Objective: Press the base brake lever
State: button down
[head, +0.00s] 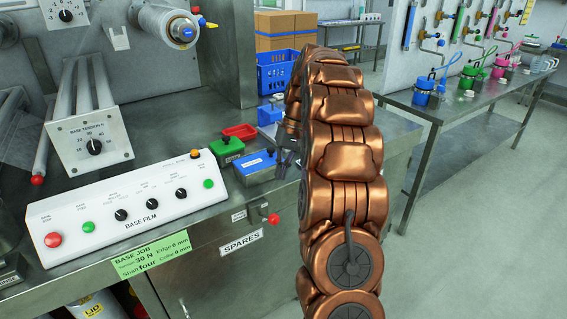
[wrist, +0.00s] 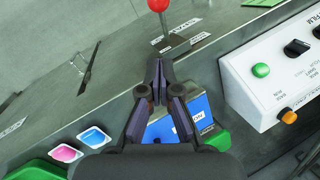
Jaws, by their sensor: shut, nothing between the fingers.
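A lever with a red ball knob (head: 273,218) sticks out from the front face of the steel bench, beside a small white label too small to read. It also shows at the top of the wrist view as a red knob (wrist: 158,5) on a grey stem. My gripper (wrist: 158,64) is shut and empty, its fingertips pointing toward the lever with a visible gap. In the wrist view it is over the blue box near the bench's front edge. In the head view my copper arm hides most of the gripper.
The white BASE FILM panel (head: 128,204) with knobs and buttons lies left of the lever. A blue-lidded box (head: 254,166), a green box (head: 228,150) and a red tray (head: 239,132) stand on the bench. Open floor (head: 480,220) lies to the right.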

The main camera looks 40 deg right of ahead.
jog(key=s+a+f+p, duration=0.1)
jog(key=a+f, duration=0.3)
jog(key=f, duration=0.4)
jog(key=shift+s+p, duration=0.4)
jog(key=shift+s, duration=0.4)
jog(key=shift+s+a, duration=0.1)
